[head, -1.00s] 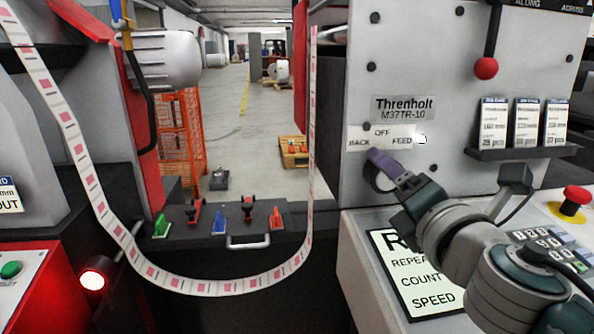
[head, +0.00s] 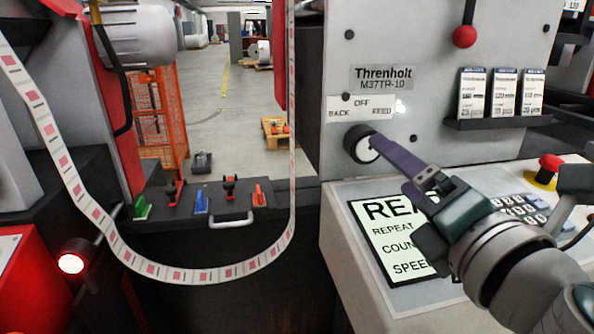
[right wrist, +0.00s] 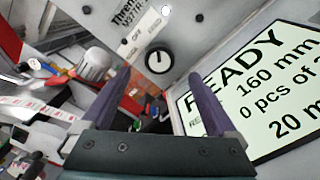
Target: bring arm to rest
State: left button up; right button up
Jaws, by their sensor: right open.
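My right gripper (head: 385,148) reaches in from the lower right, in front of the Threnholt machine (head: 420,60). Its purple fingers are open and empty. In the right wrist view the two fingers (right wrist: 158,75) stand wide apart. The black rotary knob (right wrist: 160,57) shows beyond the fingertips, between them and apart from them. In the head view the knob (head: 360,143) sits under the BACK, OFF, FEED label (head: 360,108), and the finger overlaps its right side. I cannot tell which word its mark points to. My left gripper is not in view.
The READY screen (head: 385,215) and keypad lie under my right arm. A red emergency button (head: 550,163) stands right of it, a red-balled lever (head: 464,37) above. A label web (head: 180,275) hangs in a loop at left. A card rack (head: 500,122) projects from the machine.

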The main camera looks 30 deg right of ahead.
jog(key=shift+v, duration=0.8)
